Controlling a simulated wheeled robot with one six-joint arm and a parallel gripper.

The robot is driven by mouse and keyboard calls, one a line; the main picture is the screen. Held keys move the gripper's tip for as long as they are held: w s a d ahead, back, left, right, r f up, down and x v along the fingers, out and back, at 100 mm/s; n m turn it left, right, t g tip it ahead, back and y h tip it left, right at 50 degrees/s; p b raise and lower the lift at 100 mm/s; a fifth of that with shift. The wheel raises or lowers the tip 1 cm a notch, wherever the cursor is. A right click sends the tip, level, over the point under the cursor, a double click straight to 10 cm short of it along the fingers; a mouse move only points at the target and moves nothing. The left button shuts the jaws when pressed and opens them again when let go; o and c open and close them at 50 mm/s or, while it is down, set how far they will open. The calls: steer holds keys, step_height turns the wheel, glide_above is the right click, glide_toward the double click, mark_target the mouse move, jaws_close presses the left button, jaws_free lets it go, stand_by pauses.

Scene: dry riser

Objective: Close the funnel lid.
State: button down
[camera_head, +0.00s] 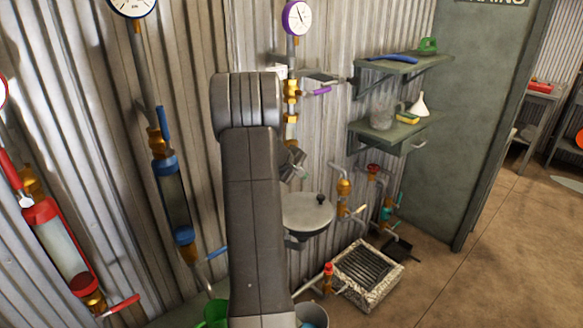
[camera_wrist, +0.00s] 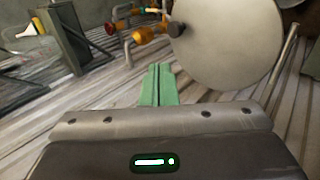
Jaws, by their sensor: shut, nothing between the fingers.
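The funnel lid is a round pale-grey disc (camera_head: 307,214) with a black knob (camera_head: 320,198) near its edge, low by the corrugated wall. My gripper (camera_wrist: 159,82) shows as green fingers pressed together, empty, pointing toward the wall, left of and below the disc in the picture.
Brass pipes with valves (camera_head: 344,187) stand right of the lid. A stone basin with a grate (camera_head: 368,272) is on the floor. Shelves hold a small white funnel (camera_head: 419,105) and a sponge (camera_head: 407,118). Gauges and tubes line the wall at left. Open floor (camera_head: 500,270) lies right.

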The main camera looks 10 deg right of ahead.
steer(key=g+y+p, duration=0.1)
steer(key=p, duration=0.1)
glide_toward(323, 196)
steer(key=shift+y, duration=0.3)
steer(key=w+d+f+b, duration=0.1)
steer(key=d+f, duration=0.1)
steer(key=w+d+f+b, duration=0.1)
steer(key=w+d+f, duration=0.1)
steer(key=shift+w+d+f+b, duration=0.1)
steer(key=shift+d+f+b, duration=0.1)
steer(key=shift+b, duration=0.1)
steer(key=shift+w+d+f+b, duration=0.1)
steer(key=shift+d+f+b, duration=0.1)
steer(key=shift+f+b, duration=0.25)
steer(key=shift+f, duration=0.1)
step_height(323, 196, up, 10)
steer(key=p, duration=0.4)
steer(key=shift+d, duration=0.25)
step_height(323, 196, down, 8)
steer(key=b, duration=0.3)
steer(key=shift+a+f+b, duration=0.1)
steer(key=shift+a+b, duration=0.05)
steer(key=shift+b, duration=0.15)
steer(key=shift+f, duration=0.8)
